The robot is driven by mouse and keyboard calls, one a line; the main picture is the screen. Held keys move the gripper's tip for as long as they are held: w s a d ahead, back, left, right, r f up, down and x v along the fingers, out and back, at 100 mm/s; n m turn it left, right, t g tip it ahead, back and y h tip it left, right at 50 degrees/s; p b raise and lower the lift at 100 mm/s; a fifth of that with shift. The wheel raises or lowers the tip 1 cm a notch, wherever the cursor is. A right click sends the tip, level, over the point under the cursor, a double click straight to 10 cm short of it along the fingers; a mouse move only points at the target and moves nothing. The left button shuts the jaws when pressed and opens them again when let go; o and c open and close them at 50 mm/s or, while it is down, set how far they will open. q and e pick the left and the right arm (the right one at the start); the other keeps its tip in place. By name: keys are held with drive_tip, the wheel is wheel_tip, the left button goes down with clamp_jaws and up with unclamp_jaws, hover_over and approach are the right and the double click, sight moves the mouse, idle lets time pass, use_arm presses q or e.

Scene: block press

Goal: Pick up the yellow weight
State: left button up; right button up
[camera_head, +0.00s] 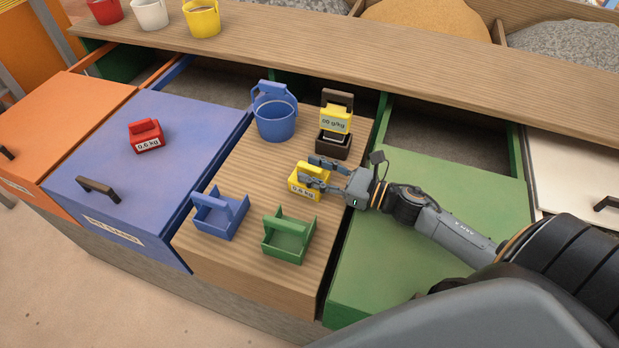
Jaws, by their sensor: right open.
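The yellow weight (305,188) stands on the wooden board in the middle. It has a handle on top and a white label on its front. My right gripper (313,170) reaches in from the right and is open at the weight's handle. Its fingers cover part of the weight's top and right side. I cannot tell whether the fingers touch it. My left gripper does not show.
A yellow-and-brown scale (336,121) and a blue bucket (274,117) stand behind the weight. Blue (212,221) and green (285,247) trays stand in front. A red weight (146,136) sits on the blue drawer top (185,125). The green top (400,245) lies under my right arm.

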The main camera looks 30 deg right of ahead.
sight(298, 164)
drive_tip(key=p+x, duration=0.1)
drive_tip(key=x, duration=0.4)
drive_tip(key=shift+w, duration=0.2)
clamp_jaws()
drive_tip(key=shift+r, duration=0.1)
